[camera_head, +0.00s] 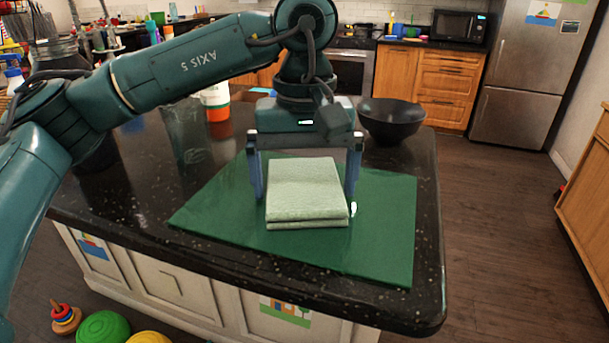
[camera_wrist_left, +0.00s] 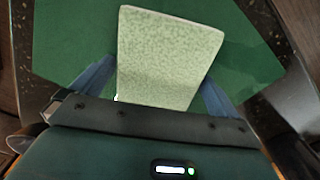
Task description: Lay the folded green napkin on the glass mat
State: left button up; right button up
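The folded pale green napkin (camera_head: 305,190) lies flat on the dark green mat (camera_head: 385,235), near its middle. It also shows in the left wrist view (camera_wrist_left: 165,55), with bare mat (camera_wrist_left: 75,40) around it. My left gripper (camera_head: 304,194) is above the napkin and points down, one blue finger on each side of it. The fingers are spread wide, with a small gap at the left finger; whether the right finger touches the napkin's edge is hard to tell. My right gripper is in neither view.
A dark bowl (camera_head: 391,120) stands on the black counter (camera_head: 130,205) behind the mat at right. An orange and white container (camera_head: 216,101) and a clear glass vessel (camera_head: 186,130) stand at the back left. The counter ends just beyond the mat's right and front edges.

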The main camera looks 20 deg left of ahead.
aim_at(305, 184)
pick_arm(q)
notch_tip(305, 184, up, 12)
jog(key=p, duration=0.2)
jog(key=shift+r, duration=0.15)
dwell(0.5)
